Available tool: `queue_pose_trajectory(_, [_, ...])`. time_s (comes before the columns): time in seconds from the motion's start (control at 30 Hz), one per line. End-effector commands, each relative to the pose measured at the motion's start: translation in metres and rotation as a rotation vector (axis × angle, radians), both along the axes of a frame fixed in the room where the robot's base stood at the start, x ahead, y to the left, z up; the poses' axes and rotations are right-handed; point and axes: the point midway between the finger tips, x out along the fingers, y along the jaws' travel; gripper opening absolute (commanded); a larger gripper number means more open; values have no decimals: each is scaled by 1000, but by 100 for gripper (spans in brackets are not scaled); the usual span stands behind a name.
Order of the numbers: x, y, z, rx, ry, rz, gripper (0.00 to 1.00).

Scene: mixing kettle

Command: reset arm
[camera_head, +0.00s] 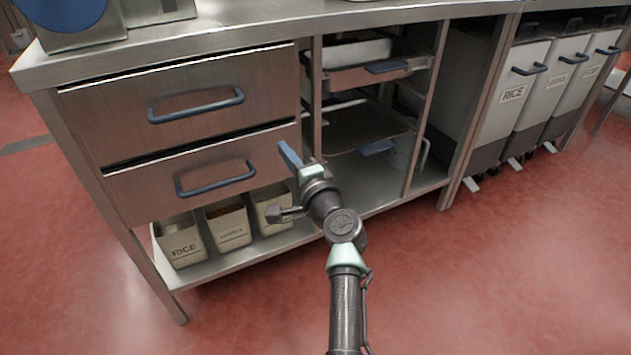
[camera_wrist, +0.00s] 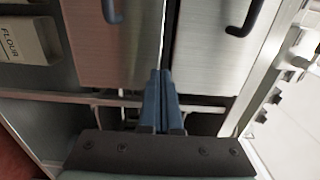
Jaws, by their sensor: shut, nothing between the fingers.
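My gripper (camera_head: 289,155) is in front of the steel counter unit, level with the right edge of the two drawers. In the wrist view its two blue fingers (camera_wrist: 160,100) are together and hold nothing. The upper drawer (camera_head: 195,98) and the lower drawer (camera_head: 205,172) both look closed or nearly so, each with a dark blue bar handle. In the wrist view the drawers appear turned sideways beyond the fingers. I cannot tell whether the fingertips touch the unit's frame.
Bins labelled RICE (camera_head: 183,245) and others stand on the low shelf under the drawers. Right of the drawers, open shelves hold trays (camera_head: 365,78) and a pale jug (camera_head: 404,155). Tall wheeled bins (camera_head: 515,95) stand farther right. The red floor (camera_head: 520,270) in front is clear.

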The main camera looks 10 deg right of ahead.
Motion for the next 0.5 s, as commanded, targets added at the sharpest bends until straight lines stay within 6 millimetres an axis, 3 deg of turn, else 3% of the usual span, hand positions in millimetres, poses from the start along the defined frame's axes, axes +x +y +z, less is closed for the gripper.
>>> queue_pose_trajectory(0.3, [-55, -15, 1, 0, 4, 0, 0])
queue_pose_trajectory(0.5, [-73, -20, -1, -2, 4, 1, 0])
